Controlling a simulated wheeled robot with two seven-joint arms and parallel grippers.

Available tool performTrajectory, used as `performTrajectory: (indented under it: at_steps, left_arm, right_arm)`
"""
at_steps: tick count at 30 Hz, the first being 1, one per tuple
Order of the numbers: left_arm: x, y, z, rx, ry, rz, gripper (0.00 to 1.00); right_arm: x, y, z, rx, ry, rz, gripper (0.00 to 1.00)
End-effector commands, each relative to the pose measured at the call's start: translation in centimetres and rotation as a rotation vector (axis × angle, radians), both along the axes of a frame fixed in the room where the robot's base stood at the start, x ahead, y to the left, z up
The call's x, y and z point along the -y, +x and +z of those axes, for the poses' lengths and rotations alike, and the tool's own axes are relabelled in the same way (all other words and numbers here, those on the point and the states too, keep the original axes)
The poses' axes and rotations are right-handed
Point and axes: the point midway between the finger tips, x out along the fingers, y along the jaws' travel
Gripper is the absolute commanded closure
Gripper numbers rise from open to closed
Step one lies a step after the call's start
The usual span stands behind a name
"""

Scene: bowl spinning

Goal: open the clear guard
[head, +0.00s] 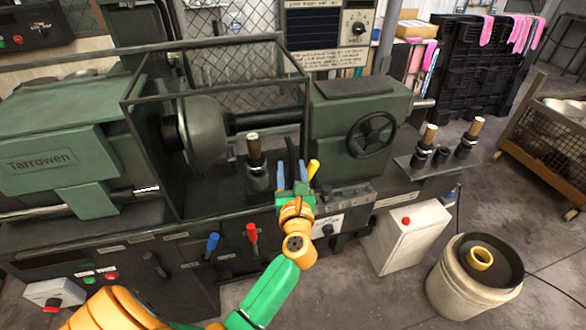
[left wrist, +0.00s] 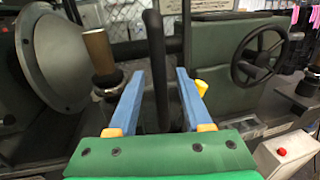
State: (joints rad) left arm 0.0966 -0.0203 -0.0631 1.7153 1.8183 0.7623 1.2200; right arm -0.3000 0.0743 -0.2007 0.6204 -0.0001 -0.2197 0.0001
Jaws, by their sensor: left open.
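The clear guard (head: 250,84) is a dark-framed see-through box over the chuck of the green lathe, and it stands shut across the front. My left gripper (head: 292,172) is at the guard's right front edge, with its two blue fingers apart. In the left wrist view, a dark upright bar (left wrist: 157,70) of the guard's frame stands between the open fingers (left wrist: 157,85), a little beyond them or level with them; I cannot tell if they touch it. My right gripper is not in view.
A wooden-topped tool post (head: 254,150) stands just left of the fingers, and a yellow-knobbed lever (head: 313,168) just right. The green tailstock (head: 350,110) with its handwheel (head: 371,134) is further right. A white box (head: 405,235) and a bucket (head: 470,285) stand on the floor.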

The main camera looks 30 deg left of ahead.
Motion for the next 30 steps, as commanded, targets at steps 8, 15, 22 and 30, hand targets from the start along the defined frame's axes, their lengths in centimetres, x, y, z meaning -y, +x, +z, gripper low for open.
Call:
performTrajectory:
  at_steps: [8, 15, 22, 30]
  left_arm:
    - [0.04, -0.03, -0.05, -0.001, 0.001, -0.001, 0.91]
    - [0.05, -0.04, -0.06, -0.001, 0.002, 0.0, 1.0]
    - [0.05, -0.05, -0.07, -0.001, 0.002, -0.001, 1.0]
    - [0.06, -0.04, -0.09, -0.003, 0.002, -0.001, 1.0]
  right_arm:
    - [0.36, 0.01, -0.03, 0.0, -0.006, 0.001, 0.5]
    - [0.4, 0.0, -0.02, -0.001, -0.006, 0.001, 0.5]
    - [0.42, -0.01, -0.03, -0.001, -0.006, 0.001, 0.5]
    - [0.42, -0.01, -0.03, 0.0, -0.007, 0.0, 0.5]
